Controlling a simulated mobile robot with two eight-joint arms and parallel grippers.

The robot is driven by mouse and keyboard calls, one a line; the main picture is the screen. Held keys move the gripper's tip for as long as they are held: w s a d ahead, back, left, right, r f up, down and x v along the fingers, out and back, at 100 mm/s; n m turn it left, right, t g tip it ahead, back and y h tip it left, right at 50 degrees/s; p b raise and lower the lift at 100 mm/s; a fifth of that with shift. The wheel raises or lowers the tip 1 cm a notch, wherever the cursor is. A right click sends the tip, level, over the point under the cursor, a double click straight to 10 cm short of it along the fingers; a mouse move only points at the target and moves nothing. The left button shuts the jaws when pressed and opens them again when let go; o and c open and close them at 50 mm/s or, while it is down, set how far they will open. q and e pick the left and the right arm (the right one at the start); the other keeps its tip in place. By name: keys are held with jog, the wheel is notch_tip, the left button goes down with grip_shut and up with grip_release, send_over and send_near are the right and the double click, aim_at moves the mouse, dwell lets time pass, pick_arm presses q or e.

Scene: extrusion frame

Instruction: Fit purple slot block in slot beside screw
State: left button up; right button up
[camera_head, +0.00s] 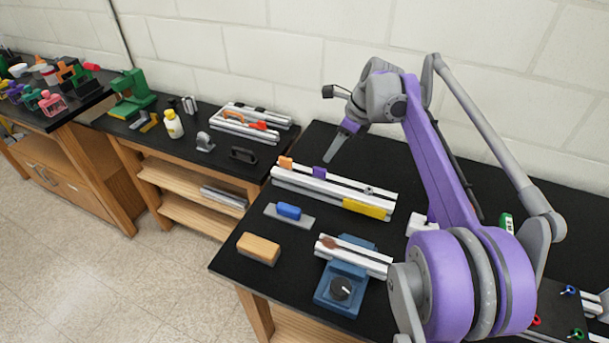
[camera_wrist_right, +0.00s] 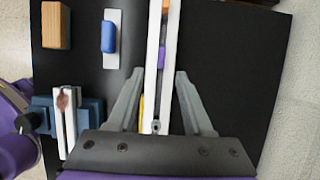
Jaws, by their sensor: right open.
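The small purple slot block (camera_head: 319,172) sits at the rail's slot, left of the screw (camera_head: 369,189), with a gap between them. The white extrusion rail (camera_head: 330,186) lies on the black table. In the right wrist view the purple block (camera_wrist_right: 161,58) shows in the dark slot, with the screw (camera_wrist_right: 156,127) nearer the gripper. My right gripper (camera_head: 331,157) is open and empty above the rail. Its fingers (camera_wrist_right: 159,74) straddle the rail in the wrist view, near the purple block and apparently above it. My left gripper is not in view.
An orange block (camera_head: 286,163) sits at the rail's left end and a yellow block (camera_head: 366,210) on its front side. In front are a blue block on a grey plate (camera_head: 289,212), a wooden block (camera_head: 258,249) and a blue vise (camera_head: 341,286).

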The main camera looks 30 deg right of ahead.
aim_at(320, 168)
jog(key=x, duration=0.4)
jog(key=shift+s+d, duration=0.1)
jog(key=shift+s, duration=0.1)
jog(key=x, duration=0.6)
jog(key=shift+w+r, duration=0.1)
jog(key=shift+w, duration=0.15)
grip_shut()
